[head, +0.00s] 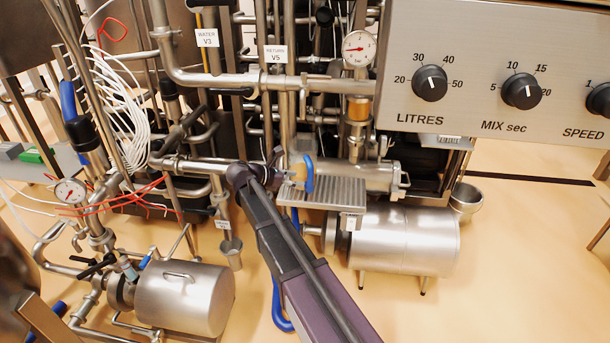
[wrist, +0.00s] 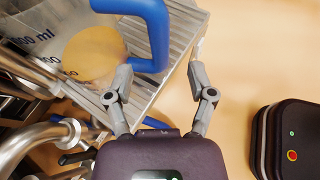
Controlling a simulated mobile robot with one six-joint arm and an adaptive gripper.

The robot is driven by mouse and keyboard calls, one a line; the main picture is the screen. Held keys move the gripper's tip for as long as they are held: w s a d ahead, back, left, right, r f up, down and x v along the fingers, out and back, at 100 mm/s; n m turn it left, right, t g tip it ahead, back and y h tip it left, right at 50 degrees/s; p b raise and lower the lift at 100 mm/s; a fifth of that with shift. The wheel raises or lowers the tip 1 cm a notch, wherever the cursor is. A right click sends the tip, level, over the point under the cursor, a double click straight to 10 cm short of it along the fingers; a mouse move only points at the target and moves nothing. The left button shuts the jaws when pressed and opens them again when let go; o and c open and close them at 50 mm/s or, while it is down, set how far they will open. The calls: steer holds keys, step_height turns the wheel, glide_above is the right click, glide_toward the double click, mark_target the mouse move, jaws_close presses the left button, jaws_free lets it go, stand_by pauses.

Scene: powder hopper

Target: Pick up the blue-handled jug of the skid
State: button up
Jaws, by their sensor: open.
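The jug stands on a ribbed metal shelf (head: 340,191) of the skid. In the head view its blue handle (head: 309,174) shows just beyond my gripper, and the jug's body is partly hidden. In the wrist view the clear jug (wrist: 50,42) has ml markings and a yellow-orange content, and its thick blue handle (wrist: 157,32) curves toward me. My gripper (wrist: 161,75) is open and empty. Its two fingers point at the handle, with the handle's lower bend in the picture between the fingertips. The left fingertip appears close to the jug; contact cannot be told.
Pipes (head: 195,164) and valves crowd the left and back. A control panel (head: 480,70) with knobs overhangs at the right. A steel motor housing (head: 405,240) lies below the shelf, and another (head: 185,297) stands at lower left. Open floor (head: 520,270) is at the right.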

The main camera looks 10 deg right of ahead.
mark_target(311, 180)
steer(key=shift+w+d+f, duration=0.1)
steer(key=shift+d+f, duration=0.05)
steer(key=shift+d, duration=0.25)
steer(key=shift+b+x, duration=1)
steer(key=shift+x, duration=0.95)
steer(key=shift+w+d+f, duration=0.15)
steer(key=shift+d+f, duration=0.15)
steer(key=shift+d, duration=0.25)
jaws_close()
